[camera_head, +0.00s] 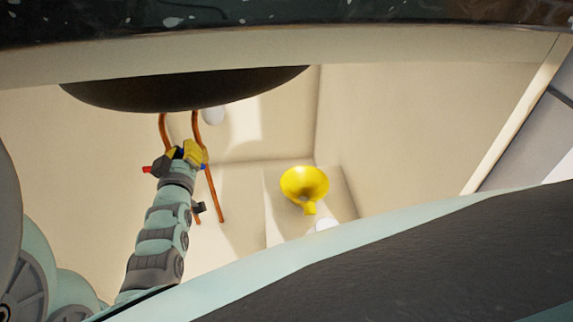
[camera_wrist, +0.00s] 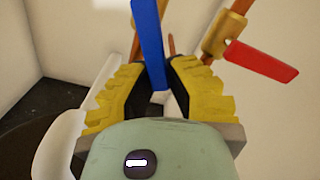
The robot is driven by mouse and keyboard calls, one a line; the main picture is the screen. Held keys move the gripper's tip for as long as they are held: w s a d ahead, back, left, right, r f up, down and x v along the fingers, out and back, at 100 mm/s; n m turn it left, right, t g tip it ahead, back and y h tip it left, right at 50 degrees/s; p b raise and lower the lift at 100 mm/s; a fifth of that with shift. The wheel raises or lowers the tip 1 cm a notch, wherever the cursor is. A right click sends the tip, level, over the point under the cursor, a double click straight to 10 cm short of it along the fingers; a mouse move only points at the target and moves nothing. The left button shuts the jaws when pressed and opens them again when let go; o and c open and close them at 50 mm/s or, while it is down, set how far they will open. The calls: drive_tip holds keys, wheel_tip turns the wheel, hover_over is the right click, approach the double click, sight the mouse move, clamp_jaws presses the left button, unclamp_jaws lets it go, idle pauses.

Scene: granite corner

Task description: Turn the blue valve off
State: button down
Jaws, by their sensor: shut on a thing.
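The blue valve handle (camera_wrist: 148,40) is a long flat lever. In the wrist view it runs down from the top edge in between my gripper's (camera_wrist: 158,75) yellow-padded fingers, which are shut on it. Its lower end lies between the pads, and its valve body is mostly hidden. A red valve handle (camera_wrist: 262,61) sticks out to the right from a brass valve (camera_wrist: 232,35) on a copper pipe, clear of the fingers. In the head view my gripper (camera_head: 184,150) is at the copper pipes (camera_head: 211,185), with a bit of the red handle (camera_head: 147,169) at its left.
The dark underside of a basin (camera_head: 185,88) hangs just above the pipes and my gripper. A yellow funnel-shaped thing (camera_head: 304,185) stands in the cabinet corner to the right. A white curved pipe (camera_wrist: 58,145) runs close to the left finger. Cabinet walls (camera_head: 400,130) enclose the space.

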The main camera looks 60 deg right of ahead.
drive_tip(key=shift+w+a+f+n+b, duration=0.3)
drive_tip(key=shift+n+b, duration=0.25)
drive_tip(key=shift+n, duration=0.35)
drive_tip(key=c, duration=0.9)
unclamp_jaws()
drive_tip(key=shift+d, duration=0.15)
drive_tip(key=shift+c, duration=0.2)
